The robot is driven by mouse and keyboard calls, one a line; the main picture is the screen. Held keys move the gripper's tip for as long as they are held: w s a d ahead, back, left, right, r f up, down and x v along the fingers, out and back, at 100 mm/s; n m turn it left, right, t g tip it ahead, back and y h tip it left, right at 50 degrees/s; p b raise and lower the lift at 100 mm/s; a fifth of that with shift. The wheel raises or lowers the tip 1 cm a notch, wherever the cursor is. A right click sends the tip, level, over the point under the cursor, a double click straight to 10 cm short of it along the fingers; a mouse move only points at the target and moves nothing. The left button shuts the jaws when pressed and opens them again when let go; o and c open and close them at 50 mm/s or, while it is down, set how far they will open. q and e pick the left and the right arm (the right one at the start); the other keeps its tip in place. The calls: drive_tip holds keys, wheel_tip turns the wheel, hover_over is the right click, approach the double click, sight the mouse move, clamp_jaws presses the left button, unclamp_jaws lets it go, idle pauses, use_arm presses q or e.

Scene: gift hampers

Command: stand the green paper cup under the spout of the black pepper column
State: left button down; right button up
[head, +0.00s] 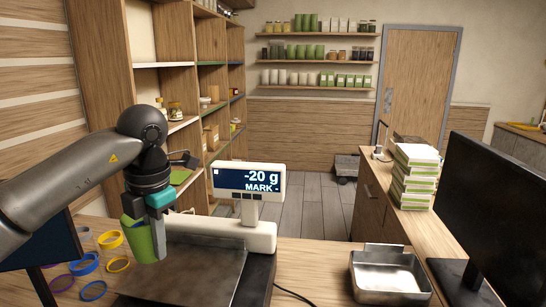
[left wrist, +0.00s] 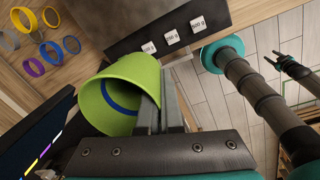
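The green paper cup (head: 137,238) is in my left gripper (head: 158,238), over the grey plate of the scale (head: 205,272). In the left wrist view the cup (left wrist: 122,88) lies tilted in the picture, with its mouth toward the left and a blue ring inside. The fingers of the left gripper (left wrist: 165,108) are closed on its wall. My right gripper (left wrist: 277,60) shows small at the right of the left wrist view, its fingers apart and empty. It is out of the head view. I cannot make out the black pepper column or its spout.
Coloured rings (head: 88,263) lie on the table at the left. A metal tray (head: 390,295) stands at the right, beside a black monitor (head: 500,215). Shelves (head: 318,88) at the back hold cups and jars.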

drive_tip(key=w, duration=0.5)
use_arm(q)
drive_tip(key=s+d+f+m+h, duration=0.15)
drive_tip(key=s+m, duration=0.25)
drive_tip(key=m, duration=0.6)
drive_tip(key=s+d+f+m, duration=0.2)
drive_tip(key=s+f+m, duration=0.15)
drive_tip(key=m, duration=0.65)
drive_tip(key=s+d+f+m+h, duration=0.15)
drive_tip(key=s+m, duration=0.25)
drive_tip(key=m, duration=0.5)
wheel_tip(320, 180, down, 19)
drive_tip(key=m+b, duration=0.1)
drive_tip(key=b, duration=1.7)
drive_tip(key=shift+s+g+y, duration=0.25)
drive_tip(key=shift+g+y, duration=0.05)
drive_tip(key=shift+y, duration=0.1)
use_arm(e)
wheel_tip(320, 180, down, 18)
drive_tip(key=s, duration=0.2)
drive_tip(key=shift+s+f, duration=0.15)
drive_tip(key=shift+s, duration=0.2)
